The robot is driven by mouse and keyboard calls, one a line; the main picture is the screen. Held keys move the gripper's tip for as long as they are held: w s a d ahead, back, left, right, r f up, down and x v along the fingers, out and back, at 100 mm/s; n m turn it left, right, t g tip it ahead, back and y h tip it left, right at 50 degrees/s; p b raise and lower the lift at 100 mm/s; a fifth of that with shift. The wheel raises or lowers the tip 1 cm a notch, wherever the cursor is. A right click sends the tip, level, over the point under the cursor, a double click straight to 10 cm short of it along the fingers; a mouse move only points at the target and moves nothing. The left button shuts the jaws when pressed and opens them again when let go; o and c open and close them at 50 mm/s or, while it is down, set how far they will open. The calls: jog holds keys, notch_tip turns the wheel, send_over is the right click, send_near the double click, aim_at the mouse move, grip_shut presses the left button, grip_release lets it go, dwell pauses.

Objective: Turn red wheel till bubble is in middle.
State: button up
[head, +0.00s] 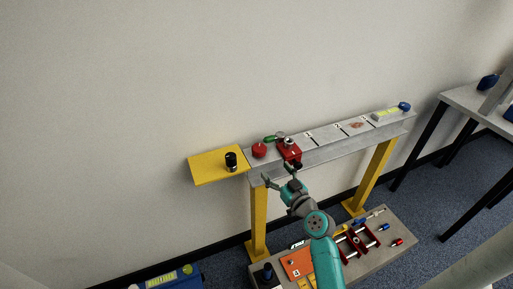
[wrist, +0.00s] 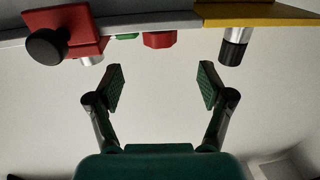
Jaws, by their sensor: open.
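A round red part (head: 259,151), which looks like the red wheel, sits on the left part of the grey beam. In the wrist view the red part (wrist: 159,40) is at the top middle, beyond my fingertips. A yellow-green strip (head: 386,114), perhaps the bubble vial, lies near the beam's right end; its bubble is too small to make out. My gripper (head: 279,179) is open and empty in front of the beam, below the red part. In the wrist view my gripper (wrist: 160,86) has its fingers wide apart, with only wall between them and no contact.
A red block with a black knob (wrist: 46,46) stands right beside the red part in the head view, near a green piece (head: 270,139). A yellow plate (head: 210,167) carries a black-topped cylinder (head: 231,160) at the left. A low bench (head: 405,258) holds parts below.

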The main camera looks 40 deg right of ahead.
aim_at(263, 154)
jog(key=w, duration=0.3)
jog(key=w+d, duration=0.1)
jog(key=w, duration=0.3)
jog(key=w+d, duration=0.1)
jog(key=w, duration=0.2)
jog(key=shift+w+r, duration=0.1)
jog(key=shift+w, duration=0.25)
jog(key=shift+d, duration=0.1)
jog(key=c, duration=1.2)
